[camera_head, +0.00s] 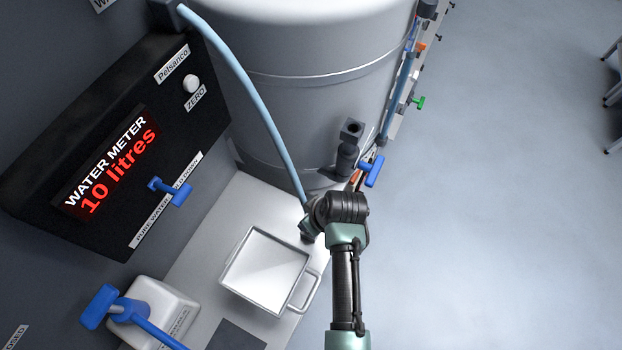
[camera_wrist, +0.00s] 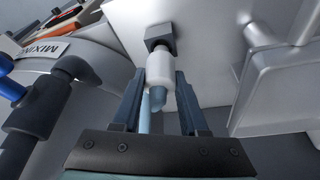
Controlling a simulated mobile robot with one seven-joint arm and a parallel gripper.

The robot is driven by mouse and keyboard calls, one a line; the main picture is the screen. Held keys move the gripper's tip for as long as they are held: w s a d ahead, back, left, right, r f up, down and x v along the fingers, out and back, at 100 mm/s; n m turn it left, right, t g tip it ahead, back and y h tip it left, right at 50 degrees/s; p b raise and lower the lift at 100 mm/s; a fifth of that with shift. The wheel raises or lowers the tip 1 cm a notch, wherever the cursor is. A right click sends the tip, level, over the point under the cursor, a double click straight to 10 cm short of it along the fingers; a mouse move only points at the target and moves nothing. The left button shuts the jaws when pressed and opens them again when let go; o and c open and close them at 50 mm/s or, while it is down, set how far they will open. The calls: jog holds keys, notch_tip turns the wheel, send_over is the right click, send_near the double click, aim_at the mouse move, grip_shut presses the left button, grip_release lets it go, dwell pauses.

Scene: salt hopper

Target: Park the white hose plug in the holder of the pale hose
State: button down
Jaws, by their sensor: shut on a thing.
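The white hose plug (camera_wrist: 160,70) is between the two fingers of my gripper (camera_wrist: 160,95) in the wrist view. My gripper is shut on it. The pale blue hose (camera_wrist: 145,122) runs back from the plug between the fingers. The plug's far end meets a dark square holder block (camera_wrist: 160,37); how deep it sits in the block cannot be told. In the head view the pale hose (camera_head: 250,92) arcs down from the top of the water meter to my gripper (camera_head: 309,222), beside the tank's foot. The plug is hidden there by my wrist.
A metal pan with a handle (camera_head: 232,282) stands on the pale bench close to my gripper. The big grey tank (camera_head: 310,105) rises behind, with a dark upright pipe (camera_head: 346,155) and blue valve handle (camera_head: 372,170). The water meter (camera_head: 110,150) reads 10 litres. Open floor lies right.

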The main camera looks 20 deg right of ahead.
jog(key=shift+f+b, duration=1.05)
jog(key=shift+f, duration=0.45)
grip_release()
dwell(0.4)
jog(key=shift+r, duration=0.15)
jog(key=shift+p+v, duration=2.95)
jog(key=shift+p, duration=0.15)
jog(key=b+v, duration=0.2)
jog(key=v, duration=1.1)
jog(key=shift+b, duration=0.35)
